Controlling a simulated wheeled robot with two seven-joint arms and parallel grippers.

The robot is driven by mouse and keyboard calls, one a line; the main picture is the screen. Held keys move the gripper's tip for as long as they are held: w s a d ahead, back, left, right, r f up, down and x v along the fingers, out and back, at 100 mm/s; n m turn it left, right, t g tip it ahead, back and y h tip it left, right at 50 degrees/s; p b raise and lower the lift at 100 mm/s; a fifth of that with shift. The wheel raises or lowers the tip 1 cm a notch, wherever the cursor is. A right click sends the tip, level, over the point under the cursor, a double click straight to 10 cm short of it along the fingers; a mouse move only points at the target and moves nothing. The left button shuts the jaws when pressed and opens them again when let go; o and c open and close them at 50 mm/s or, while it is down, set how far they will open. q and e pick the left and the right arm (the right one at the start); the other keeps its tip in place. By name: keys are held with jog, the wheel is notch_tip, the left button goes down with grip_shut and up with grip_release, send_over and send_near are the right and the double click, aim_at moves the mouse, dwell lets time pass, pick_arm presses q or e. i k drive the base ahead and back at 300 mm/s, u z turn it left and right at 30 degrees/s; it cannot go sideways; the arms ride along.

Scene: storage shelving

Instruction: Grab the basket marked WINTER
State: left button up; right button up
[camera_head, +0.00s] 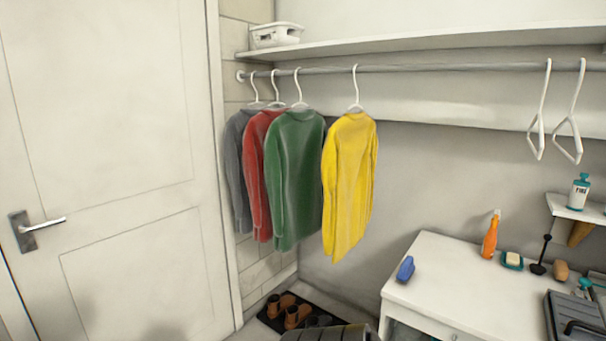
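A white basket (275,36) stands on the left end of the high wall shelf (430,42), above the hanging rail. I cannot read any WINTER mark on it at this size. No other basket is clearly visible. Neither of my grippers shows in the head view.
A rail (440,67) holds grey, red, green and yellow tops (349,185) and empty hangers (540,110). A closed door (110,130) is at left. A white table (450,285) carries cleaning items at right. Shoes (290,310) and a dark ribbed object (325,334) are low down.

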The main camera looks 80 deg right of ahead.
aim_at(283, 37)
jog(key=z, duration=2.45)
jog(key=i, duration=0.3)
jog(key=u, duration=0.05)
